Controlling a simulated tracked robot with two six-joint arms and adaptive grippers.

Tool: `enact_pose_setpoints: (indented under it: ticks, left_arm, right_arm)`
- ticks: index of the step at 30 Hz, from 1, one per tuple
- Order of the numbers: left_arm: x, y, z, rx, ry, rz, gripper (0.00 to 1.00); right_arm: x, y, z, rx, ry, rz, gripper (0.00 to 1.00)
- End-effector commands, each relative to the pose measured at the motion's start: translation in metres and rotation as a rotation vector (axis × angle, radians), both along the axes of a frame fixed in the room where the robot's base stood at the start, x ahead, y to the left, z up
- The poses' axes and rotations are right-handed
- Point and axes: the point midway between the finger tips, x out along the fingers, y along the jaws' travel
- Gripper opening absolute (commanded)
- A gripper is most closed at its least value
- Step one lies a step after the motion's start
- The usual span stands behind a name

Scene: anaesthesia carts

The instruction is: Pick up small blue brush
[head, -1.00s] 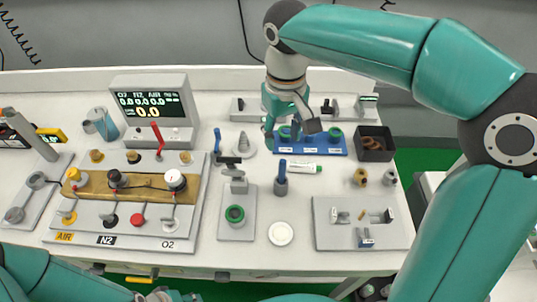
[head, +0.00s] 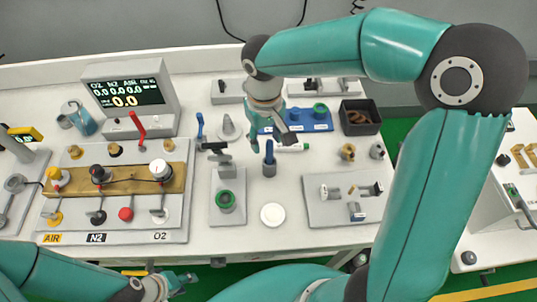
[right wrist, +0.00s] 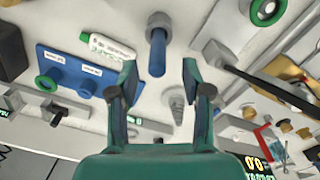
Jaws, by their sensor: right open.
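A blue handle (head: 269,152), probably the small blue brush, stands upright in a small grey cup (head: 269,168) in the middle of the table. In the right wrist view the blue handle (right wrist: 157,58) points from its grey cup (right wrist: 160,21) toward the gap between my fingers. My right gripper (head: 271,138) is open and empty, just behind and above the handle; in its wrist view both fingers (right wrist: 158,73) frame the handle's end. Another slim blue item (head: 200,124) stands beside a grey cone (head: 229,128). My left gripper (head: 180,283) is low at the front edge, its jaws unclear.
A grey stand with a green ring (head: 227,201), a white disc (head: 272,215) and a grey tray (head: 325,208) are nearer. The gas panel (head: 120,232) fills the left.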

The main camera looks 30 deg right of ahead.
Motion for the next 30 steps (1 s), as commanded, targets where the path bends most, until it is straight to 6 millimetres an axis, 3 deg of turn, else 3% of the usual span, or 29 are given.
enact_pose_setpoints:
  ticks: [12, 21, 23, 30]
  left_arm:
    - [0.0, 0.0, 0.009, 0.0, 0.0, 0.0, 0.4]
    - [0.0, 0.0, 0.009, 0.0, 0.0, 0.0, 0.4]
    - [0.0, 0.0, 0.009, 0.0, 0.0, 0.0, 0.4]
    - [0.0, 0.0, 0.009, 0.0, 0.0, 0.0, 0.4]
  right_arm:
    - [-0.012, -0.003, -0.046, 0.0, 0.004, 0.0, 0.49]
    - [-0.011, -0.003, -0.053, 0.001, 0.0, -0.001, 0.49]
    - [-0.011, -0.003, -0.053, 0.001, 0.0, -0.001, 0.42]
    - [-0.012, -0.003, -0.052, 0.001, 0.0, -0.002, 0.02]
